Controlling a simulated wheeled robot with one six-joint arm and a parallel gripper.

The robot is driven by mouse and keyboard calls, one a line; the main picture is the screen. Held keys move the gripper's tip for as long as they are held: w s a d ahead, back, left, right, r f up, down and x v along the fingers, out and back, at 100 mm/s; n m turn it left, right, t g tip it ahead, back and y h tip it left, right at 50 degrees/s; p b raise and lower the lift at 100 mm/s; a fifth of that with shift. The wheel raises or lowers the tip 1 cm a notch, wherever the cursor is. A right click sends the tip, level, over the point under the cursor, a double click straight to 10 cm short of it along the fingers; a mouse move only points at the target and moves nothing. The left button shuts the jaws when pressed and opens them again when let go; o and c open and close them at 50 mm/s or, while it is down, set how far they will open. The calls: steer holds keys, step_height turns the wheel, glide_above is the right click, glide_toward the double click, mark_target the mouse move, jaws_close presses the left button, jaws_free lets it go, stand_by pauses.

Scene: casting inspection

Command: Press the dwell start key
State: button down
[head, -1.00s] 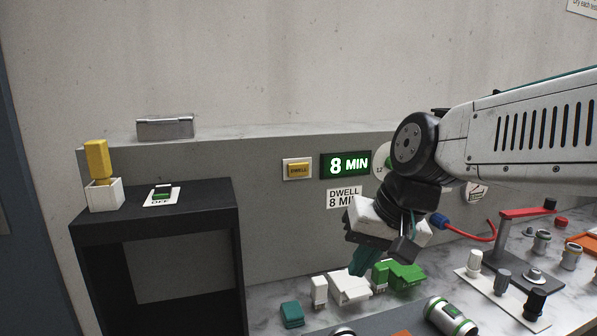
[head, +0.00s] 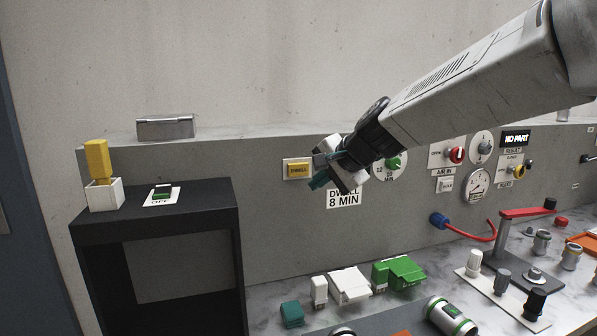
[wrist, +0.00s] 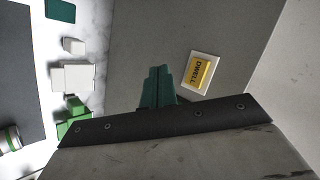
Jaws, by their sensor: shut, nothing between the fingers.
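The dwell key (head: 298,170) is a yellow rectangular button marked DWELL, set in a white frame on the grey panel. It also shows in the wrist view (wrist: 200,73), to the right of the fingers. My gripper (head: 316,172) is in front of the panel, just right of the key in the head view. In the wrist view its teal fingers (wrist: 157,88) are together and empty, pointing toward the panel beside the key, with a visible gap sideways. I cannot tell how far the fingertips are from the panel.
A DWELL 8 MIN label (head: 343,198) and a dial (head: 391,163) are near my gripper. Below, white blocks (head: 348,286), green blocks (head: 405,272) and a teal block (head: 291,314) stand on the marble counter. A black stand (head: 150,225) is at left.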

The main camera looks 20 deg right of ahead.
glide_toward(297, 176)
steer(key=shift+s+f+x, duration=0.1)
steer(key=shift+s+x, duration=0.05)
steer(key=shift+x, duration=0.7)
steer(key=shift+s+f+x, duration=0.1)
steer(key=shift+f+x, duration=0.05)
steer(key=shift+x, duration=0.65)
steer(key=shift+s+f+x, duration=0.1)
steer(key=shift+s+x, duration=0.05)
steer(key=shift+x, duration=0.7)
steer(key=shift+w+a, duration=0.1)
steer(key=shift+a, duration=0.1)
steer(key=shift+w, duration=0.3)
steer(key=shift+w, duration=0.4)
stand_by(0.4)
steer(key=shift+s, duration=0.8)
steer(key=shift+s, duration=2.5)
